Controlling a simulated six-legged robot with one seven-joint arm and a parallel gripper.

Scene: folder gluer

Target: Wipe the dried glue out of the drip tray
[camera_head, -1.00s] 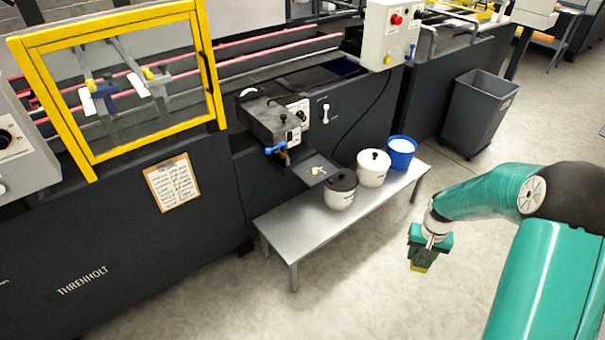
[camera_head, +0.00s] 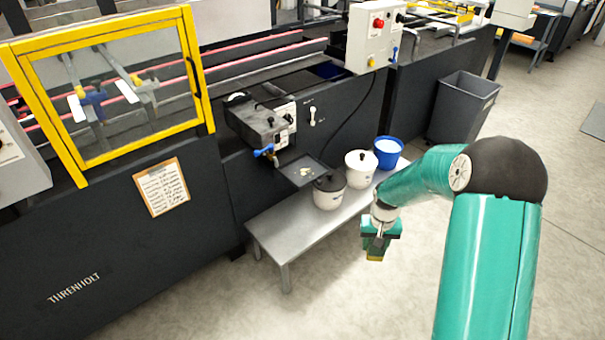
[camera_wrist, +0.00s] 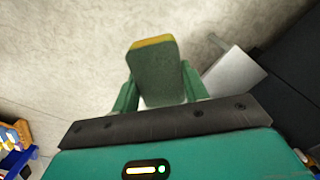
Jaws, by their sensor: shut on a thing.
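The drip tray (camera_head: 309,163) is a dark, flat tray below the glue unit (camera_head: 265,125), with a pale yellowish patch of dried glue (camera_head: 304,172) on it. My gripper (camera_head: 379,246) is shut on a sponge (camera_head: 374,255), green with a yellow end. The wrist view shows the sponge (camera_wrist: 157,75) between the two green fingers, over pale floor. The gripper is in front of the bench, to the right of and lower in the picture than the tray, and apart from it.
A low metal bench (camera_head: 262,229) carries a black-lidded white pot (camera_head: 328,196), a white pot (camera_head: 359,173) and a blue bucket (camera_head: 387,155). A blue-handled valve (camera_head: 264,151) hangs near the tray. A grey bin (camera_head: 463,110) stands at right. The foreground floor is clear.

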